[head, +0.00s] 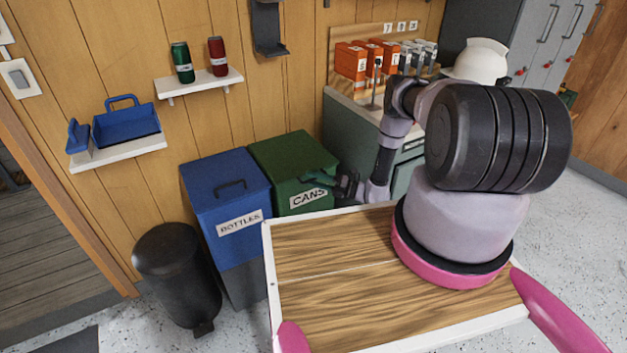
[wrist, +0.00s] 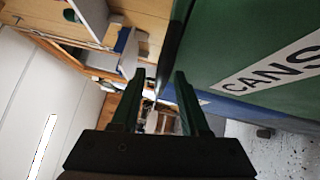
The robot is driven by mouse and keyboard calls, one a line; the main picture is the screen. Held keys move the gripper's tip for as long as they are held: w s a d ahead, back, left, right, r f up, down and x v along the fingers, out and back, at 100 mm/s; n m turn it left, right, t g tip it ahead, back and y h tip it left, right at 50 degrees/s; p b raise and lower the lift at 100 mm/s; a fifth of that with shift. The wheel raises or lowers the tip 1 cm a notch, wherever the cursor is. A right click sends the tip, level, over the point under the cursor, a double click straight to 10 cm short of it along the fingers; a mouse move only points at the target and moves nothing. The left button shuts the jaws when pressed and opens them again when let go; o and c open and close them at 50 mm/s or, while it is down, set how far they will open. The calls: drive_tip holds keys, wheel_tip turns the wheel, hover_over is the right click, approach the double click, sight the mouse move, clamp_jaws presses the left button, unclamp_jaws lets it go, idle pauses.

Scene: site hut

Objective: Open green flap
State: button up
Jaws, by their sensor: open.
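The green bin (head: 268,176) with a CANS label stands against the wall, right of the blue bin. Its green flap (head: 290,150) on top lies flat and looks shut. My gripper (head: 310,177) is at the bin's upper front, just above the label, and hides part of the front edge. In the wrist view my gripper (wrist: 160,76) has its two fingers apart with nothing between them. There the green bin (wrist: 235,45) fills the right side, close beside the right finger. I cannot tell whether a finger touches the bin. No handle on the green flap shows clearly.
The blue BOTTLES bin (head: 225,200) adjoins the green bin. A black pedal bin (head: 177,272) stands left of it. A wood-topped table (head: 330,290) lies in front, below my arm. A shelf (head: 198,83) with two cans hangs above.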

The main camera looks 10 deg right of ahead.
clamp_jaws()
idle(1.3)
